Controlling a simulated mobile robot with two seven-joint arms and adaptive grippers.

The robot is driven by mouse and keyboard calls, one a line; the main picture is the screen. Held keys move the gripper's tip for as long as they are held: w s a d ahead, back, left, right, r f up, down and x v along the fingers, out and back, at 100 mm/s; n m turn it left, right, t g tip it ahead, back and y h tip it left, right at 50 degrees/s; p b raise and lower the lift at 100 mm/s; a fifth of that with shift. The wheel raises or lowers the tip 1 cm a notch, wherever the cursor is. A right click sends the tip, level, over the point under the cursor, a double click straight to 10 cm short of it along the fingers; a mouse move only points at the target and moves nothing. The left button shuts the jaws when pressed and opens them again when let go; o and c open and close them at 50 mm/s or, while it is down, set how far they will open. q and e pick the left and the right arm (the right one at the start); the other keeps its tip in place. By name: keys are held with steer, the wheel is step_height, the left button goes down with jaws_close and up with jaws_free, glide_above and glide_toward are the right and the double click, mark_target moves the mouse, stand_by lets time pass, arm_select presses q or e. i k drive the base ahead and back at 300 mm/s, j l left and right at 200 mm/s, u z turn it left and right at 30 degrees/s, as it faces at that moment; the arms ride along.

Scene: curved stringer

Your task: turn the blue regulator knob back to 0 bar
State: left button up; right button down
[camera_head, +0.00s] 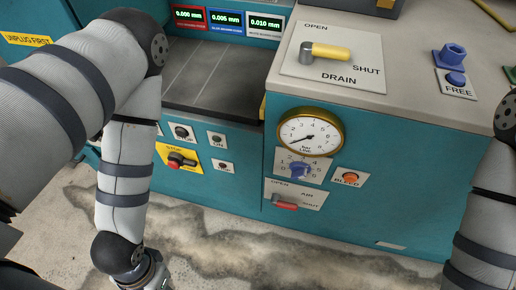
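The blue regulator knob (299,170) sits on a white plate with numbers around it, on the teal front panel, below a brass-rimmed gauge (310,133). The knob's exact pointing is too small to read surely. The gauge needle points to the lower left, at the low end of its scale. My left arm comes in from the left and bends down to the bottom edge, well left of the knob; its gripper fingers are out of frame. My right arm shows at the right edge, and its gripper is out of frame. Nothing touches the knob.
A red AIR lever (285,206) sits just below the knob, and an orange BLEED button (350,178) to its right. A yellow DRAIN lever (326,51) and a blue FREE fitting (453,56) are on the top. A red switch (178,160) is at left. Space before the knob is clear.

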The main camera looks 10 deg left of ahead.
mark_target(300, 170)
steer(key=k+l+u, duration=0.6)
steer(key=k, duration=0.25)
steer(key=l, duration=0.1)
